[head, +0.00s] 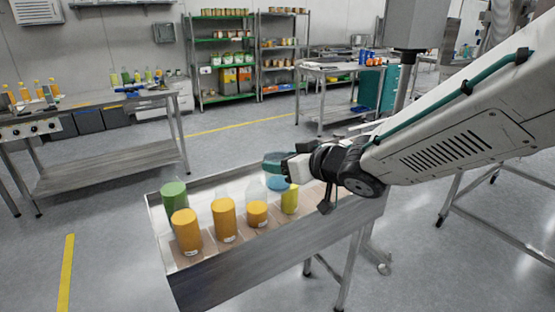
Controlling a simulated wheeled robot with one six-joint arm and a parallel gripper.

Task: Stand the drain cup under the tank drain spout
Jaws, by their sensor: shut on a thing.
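My gripper (275,163) reaches in from the right over the far side of a steel-edged table. Its jaws are shut on a light-blue round cup (277,183), which looks like the drain cup. The cup shows just below the fingers, partly hidden by them and by a clear bottle in front. I cannot tell whether the cup's base touches the table. I cannot make out the tank drain spout in this view.
On the table (225,280) stand a green container (174,196), orange-filled containers (187,232) and a yellow one (290,200), close to the gripper. A workbench (100,170) is at left. Shelves (222,60) stand at the back. Open floor lies between.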

